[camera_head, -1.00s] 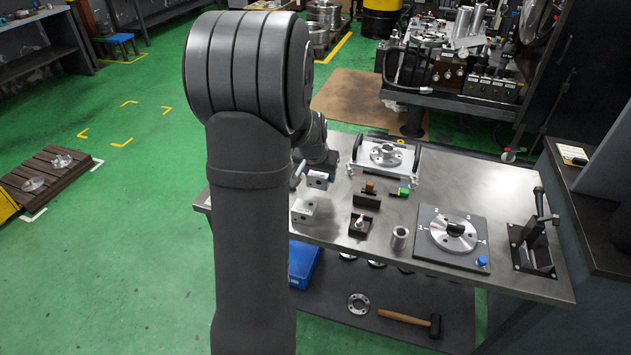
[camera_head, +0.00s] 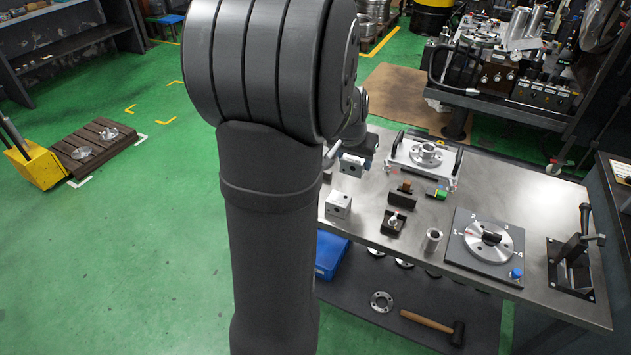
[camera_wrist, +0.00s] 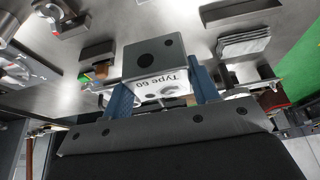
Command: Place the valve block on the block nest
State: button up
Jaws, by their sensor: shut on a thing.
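My gripper (camera_wrist: 163,98) is shut on a grey valve block (camera_wrist: 155,60) with dark holes and a white face marked "Type 60". Blue fingers clasp its two sides. My arm hides much of the gripper there. I cannot tell for certain which piece is the block nest. Candidates are a small black fixture with a silver post (camera_head: 393,222) and a dark base with a brown piece (camera_head: 402,194).
A light fixture with a flange (camera_head: 425,155) stands at the back of the table. A metal cylinder (camera_head: 433,240), a numbered plate with a disc (camera_head: 486,241) and a toggle clamp (camera_head: 572,265) stand to the right. Bare tabletop (camera_head: 440,212) lies between them.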

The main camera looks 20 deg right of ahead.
jog(key=w+a+f, duration=0.2)
jog(key=w, duration=0.1)
jog(key=w+a+f, duration=0.2)
jog(key=w+a, duration=0.1)
jog(key=w+a+f, duration=0.3)
jog(key=w, duration=0.1)
jog(key=shift+w+a, duration=0.1)
jog(key=shift+a, duration=0.05)
jog(key=shift+f, duration=1.95)
jog(key=shift+f, duration=0.15)
jog(key=o, duration=1.2)
jog(key=v, duration=1.2)
